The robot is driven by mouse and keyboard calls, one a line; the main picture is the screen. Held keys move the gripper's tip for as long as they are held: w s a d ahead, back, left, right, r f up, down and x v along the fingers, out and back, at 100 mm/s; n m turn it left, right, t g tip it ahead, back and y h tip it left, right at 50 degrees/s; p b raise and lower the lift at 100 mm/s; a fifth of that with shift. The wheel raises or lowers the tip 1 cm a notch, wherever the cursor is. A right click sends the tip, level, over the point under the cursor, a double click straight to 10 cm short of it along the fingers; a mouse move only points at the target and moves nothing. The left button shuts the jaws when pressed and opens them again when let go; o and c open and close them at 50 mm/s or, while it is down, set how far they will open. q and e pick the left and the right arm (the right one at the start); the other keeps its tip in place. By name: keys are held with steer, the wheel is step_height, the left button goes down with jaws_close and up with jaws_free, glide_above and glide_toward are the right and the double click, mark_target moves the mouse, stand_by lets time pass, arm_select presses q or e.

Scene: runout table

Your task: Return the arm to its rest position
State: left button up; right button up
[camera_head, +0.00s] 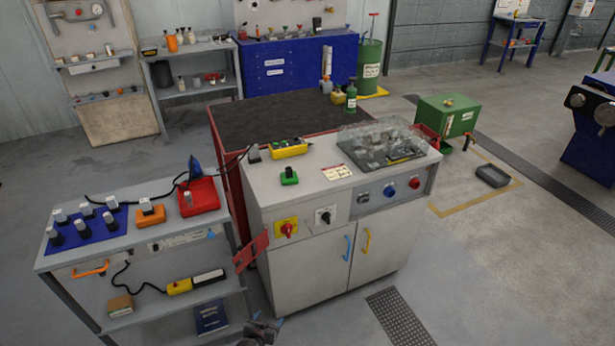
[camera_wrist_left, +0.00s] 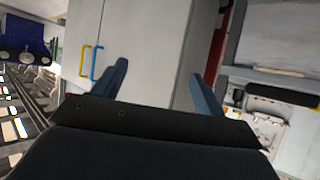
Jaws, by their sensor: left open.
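My left gripper (camera_head: 262,331) is at the bottom edge of the head view, low in front of the grey cabinet (camera_head: 300,275) and right of the grey trolley (camera_head: 235,290). Only a small part of it shows there. In the left wrist view the left gripper (camera_wrist_left: 158,72) has its two blue fingers spread wide, with nothing between them. The cabinet front (camera_wrist_left: 155,45) fills the view beyond the fingers, apart from them. My right gripper is in neither view.
The cabinet has a blue handle (camera_head: 348,248) and a yellow handle (camera_head: 366,241). A red flap (camera_head: 251,250) sticks out at its left side. The trolley's lower shelf holds a dark blue book (camera_head: 211,317). Open floor (camera_head: 490,290) lies to the right.

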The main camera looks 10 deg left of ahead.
arm_select(q)
steer(key=s+d+f+g, duration=0.1)
steer(key=s+f+g, duration=0.2)
steer(key=s, duration=0.8)
steer(key=s+d+f+g, duration=0.2)
steer(key=s+f, duration=0.6)
steer(key=s, duration=0.4)
steer(key=s+d+f+m+g, duration=0.1)
steer(key=s+f+g, duration=0.4)
steer(key=s, duration=0.7)
steer(key=shift+s+d+f+y, duration=0.15)
steer(key=shift+d+f+y, duration=0.15)
steer(key=shift+d, duration=0.15)
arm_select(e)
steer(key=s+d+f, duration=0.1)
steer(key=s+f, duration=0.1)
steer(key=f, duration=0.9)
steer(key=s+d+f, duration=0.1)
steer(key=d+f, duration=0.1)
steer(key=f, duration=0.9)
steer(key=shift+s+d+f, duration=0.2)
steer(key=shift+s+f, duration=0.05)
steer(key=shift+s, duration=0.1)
